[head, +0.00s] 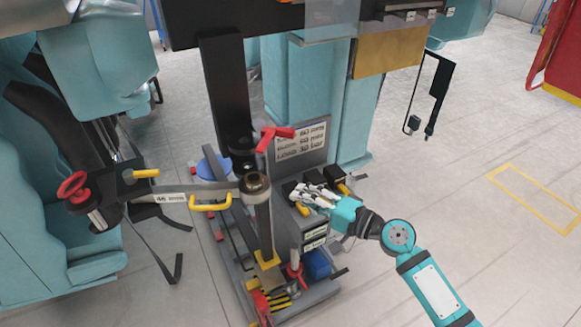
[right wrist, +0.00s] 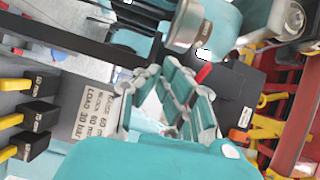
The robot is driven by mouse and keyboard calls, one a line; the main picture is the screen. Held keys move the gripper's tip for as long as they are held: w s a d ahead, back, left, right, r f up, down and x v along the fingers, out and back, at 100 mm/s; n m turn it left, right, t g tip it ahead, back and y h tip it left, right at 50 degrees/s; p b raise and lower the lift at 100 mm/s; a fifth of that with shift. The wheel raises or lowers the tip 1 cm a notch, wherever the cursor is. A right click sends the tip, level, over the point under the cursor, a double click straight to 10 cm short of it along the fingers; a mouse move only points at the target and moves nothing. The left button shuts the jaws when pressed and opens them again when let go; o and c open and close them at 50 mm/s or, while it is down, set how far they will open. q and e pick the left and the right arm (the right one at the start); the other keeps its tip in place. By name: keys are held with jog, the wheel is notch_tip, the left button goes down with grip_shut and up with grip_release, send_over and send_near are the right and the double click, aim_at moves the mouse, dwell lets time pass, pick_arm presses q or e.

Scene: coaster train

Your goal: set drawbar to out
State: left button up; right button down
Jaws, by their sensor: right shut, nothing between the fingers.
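No part is plainly marked as the drawbar, so I cannot tell which piece it is. A grey horizontal bar (head: 172,198) with a yellow handle (head: 211,202) runs left from a round post in the head view. Black blocks with yellow levers (head: 337,178) sit on the grey console beside my right gripper. In the right wrist view, these yellow levers (right wrist: 14,122) are at the left, with millimetre labels on their blocks. My right gripper (head: 305,196) is shut and empty, over the console's front, partly hiding the blocks. My left gripper is out of view.
A labelled plate (head: 302,141) stands behind the levers, with a red T-shaped handle (head: 275,136) beside it. A red knob (head: 72,185) is at the left end. Teal seats (head: 95,65) flank the console.

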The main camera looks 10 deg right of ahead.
jog(key=w+a+m+p, duration=0.1)
jog(key=w+a+p, duration=0.2)
jog(key=w+a, duration=0.3)
jog(key=shift+w+a+r+t, duration=0.25)
jog(key=shift+w+r+t, duration=0.1)
jog(key=shift+w, duration=0.25)
